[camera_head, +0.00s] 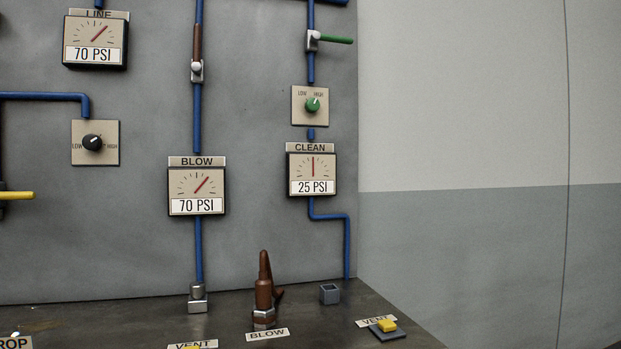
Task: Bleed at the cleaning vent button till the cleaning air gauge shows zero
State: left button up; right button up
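The clean gauge (311,174) hangs on the panel right of centre and reads 25 PSI, with its needle pointing straight up. A yellow vent button (387,325) on a dark square base stands at the right end of the bench, beside a VENT label (376,320). A second VENT label (192,345) shows at the bottom edge, with only a sliver of yellow by it. Neither of my grippers shows in this view.
The blow gauge (196,192) and line gauge (95,41) both read 70 PSI. A brown blow nozzle (264,285) stands upright on the bench, with a small grey socket (330,293) right of it. A green-handled valve (330,39) is above the green knob (312,104).

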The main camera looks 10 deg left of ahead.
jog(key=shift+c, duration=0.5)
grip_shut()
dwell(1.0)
